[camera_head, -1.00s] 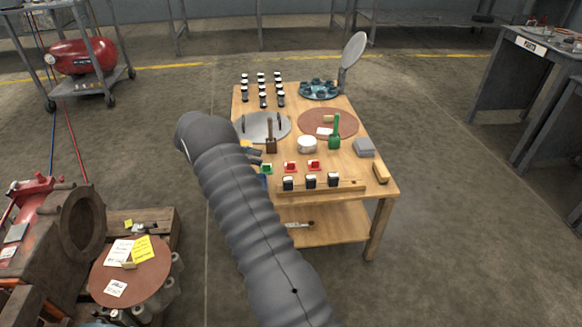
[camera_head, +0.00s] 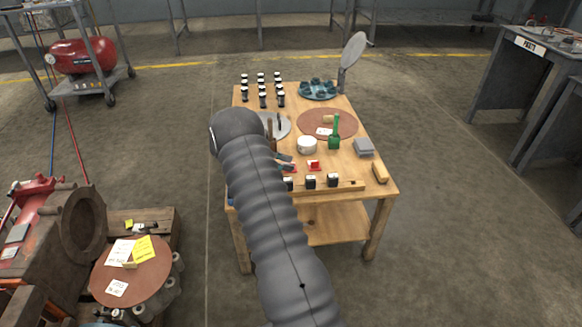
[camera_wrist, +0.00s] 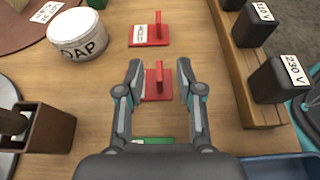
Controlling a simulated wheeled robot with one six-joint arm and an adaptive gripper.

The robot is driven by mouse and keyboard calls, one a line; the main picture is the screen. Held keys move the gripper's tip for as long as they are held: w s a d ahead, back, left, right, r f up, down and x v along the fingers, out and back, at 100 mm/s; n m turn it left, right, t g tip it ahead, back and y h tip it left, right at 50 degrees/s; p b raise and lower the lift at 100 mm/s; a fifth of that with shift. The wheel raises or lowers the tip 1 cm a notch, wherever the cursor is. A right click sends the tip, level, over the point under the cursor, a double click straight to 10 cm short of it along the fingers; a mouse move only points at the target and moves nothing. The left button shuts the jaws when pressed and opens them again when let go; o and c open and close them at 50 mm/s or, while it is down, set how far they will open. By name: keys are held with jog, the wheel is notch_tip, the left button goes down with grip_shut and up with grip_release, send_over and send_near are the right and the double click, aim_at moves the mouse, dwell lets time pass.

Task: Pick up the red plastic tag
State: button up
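Two red tags, each a flat plate with an upright fin, lie on the wooden table. In the wrist view, one red tag (camera_wrist: 158,82) is between the fingers of my gripper (camera_wrist: 159,70), which is open. No contact shows there. The other red tag (camera_wrist: 150,33), with a white label, lies farther up the picture, beyond the fingertips. In the head view, my gripper (camera_head: 286,162) is at the left red tag (camera_head: 291,169), partly covering it. The right red tag (camera_head: 314,165) is in plain sight. A green tag (camera_wrist: 152,141) shows below the fingers in the wrist view.
A wooden rail (camera_wrist: 243,75) with black blocks (camera_wrist: 280,80) runs close to the right of my gripper. A white round tin (camera_wrist: 77,35) and a brown holder (camera_wrist: 47,135) stand to the left. A blue container edge (camera_wrist: 280,165) is at lower right. The table (camera_head: 350,110) holds several other items.

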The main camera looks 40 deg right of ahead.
grip_shut()
dwell(0.3)
